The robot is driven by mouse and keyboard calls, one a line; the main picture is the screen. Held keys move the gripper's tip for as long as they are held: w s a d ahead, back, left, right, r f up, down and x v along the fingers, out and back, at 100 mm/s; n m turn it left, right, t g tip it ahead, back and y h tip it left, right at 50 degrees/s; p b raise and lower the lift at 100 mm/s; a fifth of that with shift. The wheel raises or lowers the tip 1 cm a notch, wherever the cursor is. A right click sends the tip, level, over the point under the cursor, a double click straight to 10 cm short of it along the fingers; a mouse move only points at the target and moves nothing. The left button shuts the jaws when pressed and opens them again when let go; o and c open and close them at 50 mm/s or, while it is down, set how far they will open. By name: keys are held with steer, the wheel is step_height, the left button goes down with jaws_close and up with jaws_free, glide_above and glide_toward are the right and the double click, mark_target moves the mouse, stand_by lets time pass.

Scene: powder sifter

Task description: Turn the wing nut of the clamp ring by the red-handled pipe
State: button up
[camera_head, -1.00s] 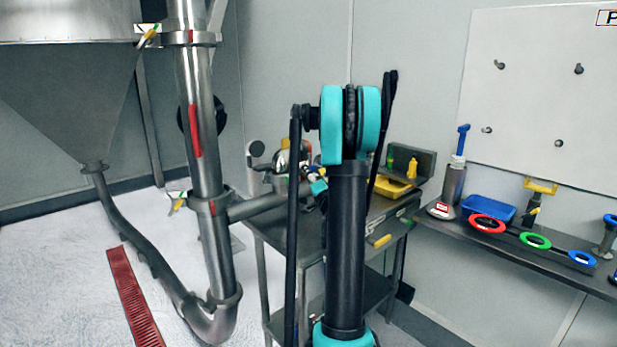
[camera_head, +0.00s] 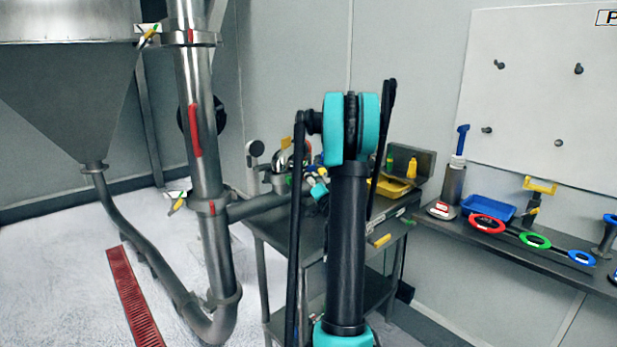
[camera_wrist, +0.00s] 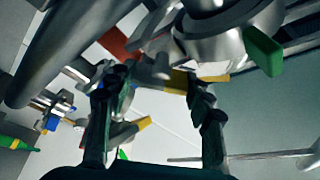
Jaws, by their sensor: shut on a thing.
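My gripper (camera_wrist: 155,76) is in the wrist view, its two dark fingers on either side of grey metal parts and a yellow wing (camera_wrist: 178,80), which I take for the wing nut. The fingers hold it near their tips; the exact contact is partly hidden. A green wing (camera_wrist: 262,50) sticks out beside a round metal fitting (camera_wrist: 215,45) to the right. A red bar (camera_wrist: 115,42) lies behind the left finger. In the head view my arm hides the gripper, beside the metal fittings (camera_head: 280,180) on the table. A steel pipe (camera_head: 201,165) with a red handle (camera_head: 195,130) stands left.
A second wing piece with a yellow tip (camera_wrist: 143,122) is low between the fingers. The steel table (camera_head: 290,238) holds a yellow tray (camera_head: 392,186). A shelf (camera_head: 540,248) with coloured rings is at the right. A horizontal pipe (camera_head: 258,204) runs from the upright pipe towards the table.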

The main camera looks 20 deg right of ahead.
steer(key=o, duration=1.2)
steer(key=shift+c, duration=0.2)
steer(key=v, duration=0.7)
steer(key=shift+s, duration=0.2)
steer(key=shift+f, duration=0.15)
